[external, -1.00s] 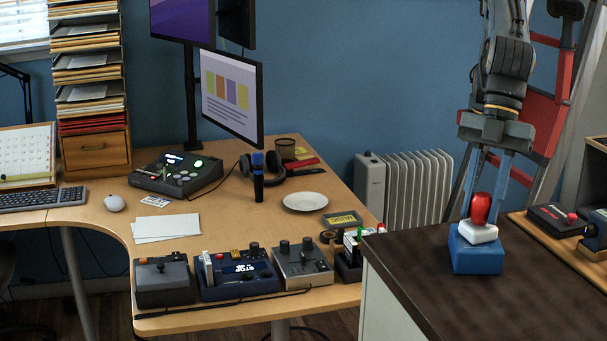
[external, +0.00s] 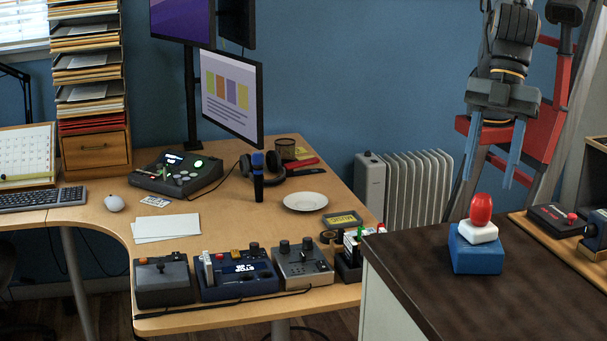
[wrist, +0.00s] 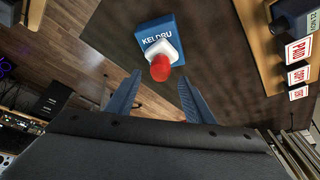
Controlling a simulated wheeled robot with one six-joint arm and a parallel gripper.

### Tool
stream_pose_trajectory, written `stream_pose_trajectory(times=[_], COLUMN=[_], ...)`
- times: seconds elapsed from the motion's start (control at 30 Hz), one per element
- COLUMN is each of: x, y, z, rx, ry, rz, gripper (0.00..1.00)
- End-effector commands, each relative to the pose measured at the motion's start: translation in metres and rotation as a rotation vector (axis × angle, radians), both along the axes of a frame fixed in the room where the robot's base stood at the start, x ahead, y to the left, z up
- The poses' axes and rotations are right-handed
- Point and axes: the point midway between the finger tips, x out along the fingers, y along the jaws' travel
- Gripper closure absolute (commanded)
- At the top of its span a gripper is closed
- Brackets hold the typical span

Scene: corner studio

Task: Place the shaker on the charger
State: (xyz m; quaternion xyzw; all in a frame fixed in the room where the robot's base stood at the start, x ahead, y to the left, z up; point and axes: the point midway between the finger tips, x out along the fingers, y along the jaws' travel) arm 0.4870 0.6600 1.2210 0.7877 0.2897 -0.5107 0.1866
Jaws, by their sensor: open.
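The red, egg-shaped shaker (external: 481,208) stands upright on a small white block, which looks like the charger (external: 478,233). The white block rests on a blue box (external: 478,257) on the dark counter. In the wrist view the shaker (wrist: 160,68) shows beyond my fingertips, over the white block (wrist: 168,46) and the blue box (wrist: 148,32) lettered KELDRU. My gripper (external: 490,181) is open and empty, with its two blue fingers apart above the shaker and clear of it.
The dark counter (external: 420,282) is bare left of the blue box. A wooden board (external: 548,244) with dark devices lies at its right. A desk (external: 235,222) with several control boxes and a white plate (external: 305,201) is at left.

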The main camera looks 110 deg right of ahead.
Motion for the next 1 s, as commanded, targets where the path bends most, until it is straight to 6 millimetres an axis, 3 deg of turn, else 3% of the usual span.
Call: stream_pose_trajectory(times=[0.1, 0.3, 0.73, 0.87, 0.97, 1.0], x=[-0.007, -0.016, -0.014, 0.014, 0.048, 0.060], y=[-0.006, -0.013, -0.020, -0.060, -0.124, -0.156], z=[0.021, 0.045, 0.051, 0.034, 0.007, -0.006], rx=[0.003, 0.001, -0.003, -0.019, -0.042, -0.050], ry=[-0.002, 0.000, 0.002, 0.014, 0.034, 0.047], rz=[0.000, 0.001, -0.005, -0.045, -0.106, -0.136], gripper=[0.52, 0.52, 0.52, 0.52, 0.52, 0.52])
